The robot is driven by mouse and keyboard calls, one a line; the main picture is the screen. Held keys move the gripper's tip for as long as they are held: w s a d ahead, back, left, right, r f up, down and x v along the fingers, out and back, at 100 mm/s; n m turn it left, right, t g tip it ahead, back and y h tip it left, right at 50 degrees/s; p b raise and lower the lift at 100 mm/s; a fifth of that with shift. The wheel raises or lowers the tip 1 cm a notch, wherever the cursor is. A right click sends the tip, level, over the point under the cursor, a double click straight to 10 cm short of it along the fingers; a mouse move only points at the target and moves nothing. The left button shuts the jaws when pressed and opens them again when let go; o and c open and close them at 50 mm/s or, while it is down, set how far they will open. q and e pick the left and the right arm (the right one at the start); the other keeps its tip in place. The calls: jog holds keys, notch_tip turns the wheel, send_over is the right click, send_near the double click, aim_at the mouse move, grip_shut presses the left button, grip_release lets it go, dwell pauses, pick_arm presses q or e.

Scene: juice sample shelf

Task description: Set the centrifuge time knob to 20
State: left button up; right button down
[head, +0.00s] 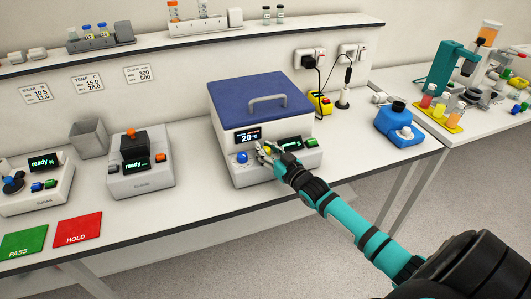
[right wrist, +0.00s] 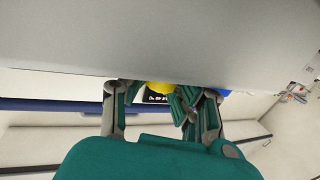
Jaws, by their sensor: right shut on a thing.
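The centrifuge is a white box (head: 229,170) with a blue lid (head: 258,97) and a grey handle. Its front has a dark display (head: 249,136) reading 20 with a small unit mark, a blue knob (head: 242,157) and a yellow knob (head: 267,149). My right gripper (head: 268,153) is at the front panel, shut on the yellow knob and partly covering it. In the right wrist view the yellow knob (right wrist: 160,87) shows between the fingers, with the blue knob (right wrist: 222,93) to the right. The knob's pointer and scale cannot be read. My left gripper is not in view.
A second small green-lit display (head: 290,143) and a green button (head: 312,142) sit right of the gripper. A blue device (head: 398,125) stands further right. Two other instruments (head: 140,178) stand left. Green and red pads (head: 78,230) lie at the front edge.

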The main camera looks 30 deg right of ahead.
jog(key=shift+f+n+y+b, duration=0.2)
jog(key=shift+n+y+b, duration=0.35)
jog(key=shift+y, duration=0.25)
jog(key=c, duration=1.3)
grip_release()
jog(key=shift+o, duration=0.2)
jog(key=shift+r, duration=0.1)
